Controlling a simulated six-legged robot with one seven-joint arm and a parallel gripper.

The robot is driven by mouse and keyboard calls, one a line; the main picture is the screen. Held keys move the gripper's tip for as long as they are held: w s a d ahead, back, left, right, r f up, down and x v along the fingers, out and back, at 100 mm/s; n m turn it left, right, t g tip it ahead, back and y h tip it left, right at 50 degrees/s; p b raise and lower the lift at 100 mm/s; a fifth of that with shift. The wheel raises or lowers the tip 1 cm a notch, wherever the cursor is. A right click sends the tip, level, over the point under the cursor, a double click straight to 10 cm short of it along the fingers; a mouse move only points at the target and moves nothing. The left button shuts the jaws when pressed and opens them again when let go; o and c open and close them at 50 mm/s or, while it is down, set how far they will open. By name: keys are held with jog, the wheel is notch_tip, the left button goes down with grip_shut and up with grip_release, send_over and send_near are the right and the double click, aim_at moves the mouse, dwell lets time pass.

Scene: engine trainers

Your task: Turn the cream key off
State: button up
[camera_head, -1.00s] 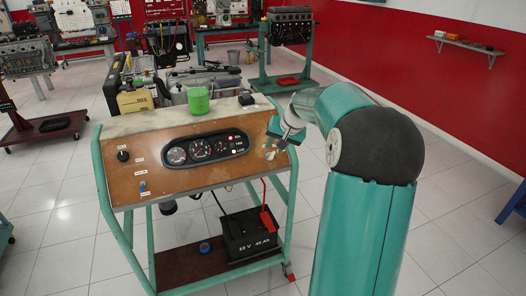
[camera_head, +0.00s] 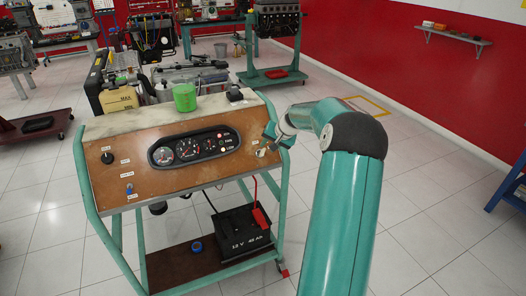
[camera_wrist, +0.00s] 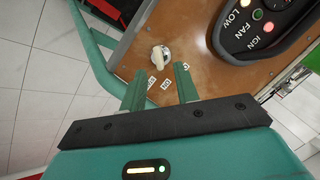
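The cream key (camera_wrist: 160,56) sits in a round silver switch on the brown panel in the wrist view. Its grip lies slanted across the switch, and small white labels stand beside it. In the head view the cream key (camera_head: 262,152) is small at the panel's right end, beside my gripper. My gripper (camera_wrist: 160,86) is open and empty, its two green fingers apart and pointing at the panel. In the wrist view the key shows beyond the fingertips, roughly in line with the gap, not between them. In the head view my gripper (camera_head: 274,138) is partly hidden by its own wrist.
The gauge cluster (camera_head: 195,146) with lit lamps is left of the key. A black knob (camera_head: 107,158) and a blue switch (camera_head: 130,189) are at the panel's left. A green cup (camera_head: 184,97) stands on top. A battery (camera_head: 240,232) sits below. Floor to the right is clear.

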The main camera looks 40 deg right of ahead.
aim_at(265, 150)
jog(key=x, duration=0.5)
jog(key=shift+w+f, duration=0.25)
jog(key=shift+f, duration=0.1)
jog(key=shift+s+d+r, duration=0.1)
grip_shut()
